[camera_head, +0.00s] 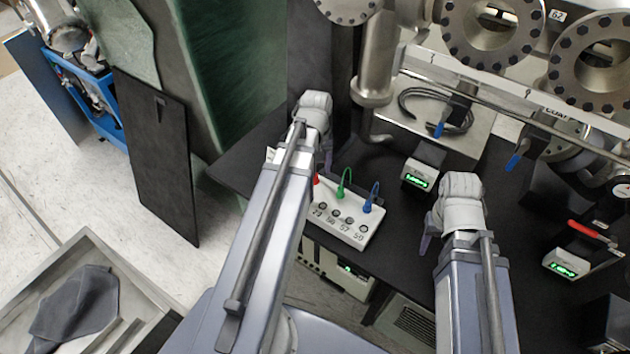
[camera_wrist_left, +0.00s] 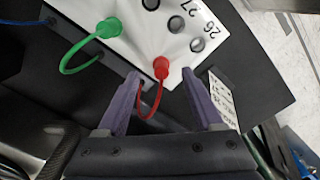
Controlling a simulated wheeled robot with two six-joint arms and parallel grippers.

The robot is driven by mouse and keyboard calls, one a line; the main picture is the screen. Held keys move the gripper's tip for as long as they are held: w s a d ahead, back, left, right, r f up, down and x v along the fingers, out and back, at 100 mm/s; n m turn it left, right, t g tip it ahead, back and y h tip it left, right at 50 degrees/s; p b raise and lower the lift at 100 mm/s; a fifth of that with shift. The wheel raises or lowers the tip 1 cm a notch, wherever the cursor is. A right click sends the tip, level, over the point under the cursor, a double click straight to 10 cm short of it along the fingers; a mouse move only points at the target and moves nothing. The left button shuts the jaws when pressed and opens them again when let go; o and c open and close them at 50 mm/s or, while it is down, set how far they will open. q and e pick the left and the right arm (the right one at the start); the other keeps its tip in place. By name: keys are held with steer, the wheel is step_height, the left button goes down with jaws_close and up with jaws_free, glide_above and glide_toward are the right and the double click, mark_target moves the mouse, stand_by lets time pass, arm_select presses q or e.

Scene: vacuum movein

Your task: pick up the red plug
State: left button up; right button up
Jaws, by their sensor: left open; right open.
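The red plug (camera_wrist_left: 161,68) stands on the white socket box (camera_wrist_left: 150,40) in the left wrist view, with its red cable looping back between my fingers. My right gripper (camera_head: 428,232) is open and empty, to the right of the box.
A green plug (camera_head: 342,192) and a blue plug (camera_head: 368,205) stand on the same box. Small meters with green displays (camera_head: 418,174) are on the black table (camera_head: 395,255). Metal flanges and pipes (camera_head: 492,35) crowd the back right.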

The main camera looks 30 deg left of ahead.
mark_target(315, 179)
arm_select(q)
steer(key=f+b, duration=0.1)
steer(key=f, duration=0.1)
steer(key=f+b, duration=0.2)
steer(key=shift+w+a+f, duration=0.1)
steer(key=shift+a+f, duration=0.05)
steer(key=shift+a, duration=0.05)
arm_select(e)
step_height(315, 179, down, 4)
steer(key=shift+f, duration=0.15)
arm_select(q)
jaws_close()
